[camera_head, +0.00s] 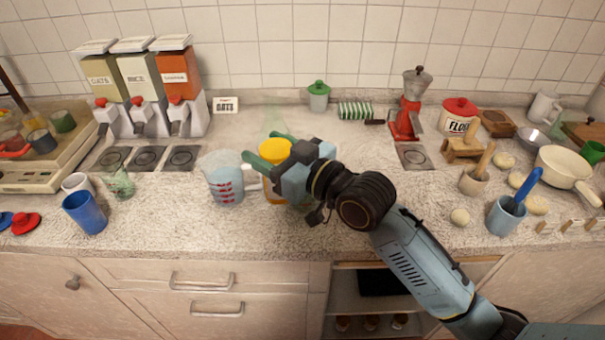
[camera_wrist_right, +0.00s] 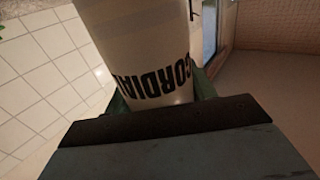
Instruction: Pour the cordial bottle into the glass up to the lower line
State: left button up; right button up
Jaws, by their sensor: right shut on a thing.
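My right gripper (camera_head: 264,150) is shut on the cordial bottle (camera_wrist_right: 150,45). In the right wrist view its pale body with black "CORDIAL" lettering stands between the green fingers. In the head view a faint, see-through green neck (camera_head: 274,118) rises above the fingers. An orange-yellow body (camera_head: 276,190) shows below and behind the gripper, which hides much of it. The bottle looks roughly upright; I cannot tell if its base touches the counter. A clear measuring vessel (camera_head: 224,182) with red marks stands just left of it. I cannot make out a separate glass with a lower line. My left gripper is out of view.
Oats, rice and orange-filled dispensers (camera_head: 135,85) stand at the back left. A blue cup (camera_head: 84,213) and a greenish glass-like vessel (camera_head: 119,184) stand at the left. A red grinder (camera_head: 406,118) and a mortar (camera_head: 475,180) are on the right.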

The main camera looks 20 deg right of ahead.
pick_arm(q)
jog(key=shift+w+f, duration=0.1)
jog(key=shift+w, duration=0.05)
pick_arm(e)
jog(key=shift+w+a+f+n+g+y, duration=0.1)
jog(key=shift+w+f+n+g+y, duration=0.05)
jog(key=shift+w+n+g+y, duration=0.65)
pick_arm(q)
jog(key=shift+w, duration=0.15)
